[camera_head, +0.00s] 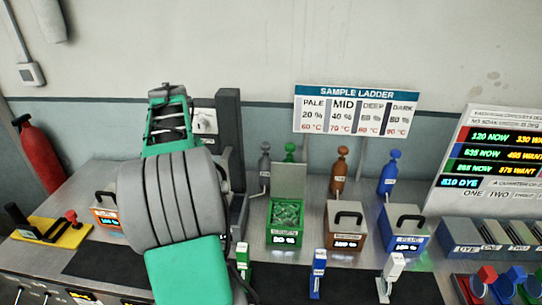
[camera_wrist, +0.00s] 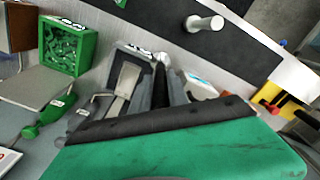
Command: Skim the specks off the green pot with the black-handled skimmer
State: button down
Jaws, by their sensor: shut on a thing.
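The green pot (camera_head: 285,232) stands uncovered on the bench in the head view, its grey lid panel (camera_head: 289,181) upright behind it. Pale specks show over the dark green inside. The pot also shows at the upper left of the wrist view (camera_wrist: 67,65). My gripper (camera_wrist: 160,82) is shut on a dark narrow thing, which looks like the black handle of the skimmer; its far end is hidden. In the head view my arm hides the gripper. My gripper is apart from the pot, to its left in the head view.
An orange pot (camera_head: 105,216) stands left of my arm. A brown pot (camera_head: 345,234) and a blue pot (camera_head: 403,236), both with black lid handles, stand right of the green pot. Bottles stand behind. Small green, blue (camera_head: 318,268) and white upright pieces stand in front.

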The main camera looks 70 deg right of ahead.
jog(key=s+d+r+m+p, duration=0.1)
jog(key=s+d+m, duration=0.1)
jog(key=s+d, duration=0.45)
jog(key=s+d+m+p, duration=0.1)
jog(key=s+d, duration=0.3)
jog(key=s, duration=0.6)
jog(key=s+d+r+m, duration=0.1)
jog(key=s+d+m, duration=0.1)
jog(key=s+d, duration=0.45)
notch_tip(320, 180, down, 8)
jog(key=s+a+b, duration=0.1)
jog(key=b, duration=0.4)
jog(key=shift+a, duration=0.4)
jog(key=d+p, duration=0.1)
jog(key=s+d+p, duration=0.1)
jog(key=shift+d+p, duration=0.3)
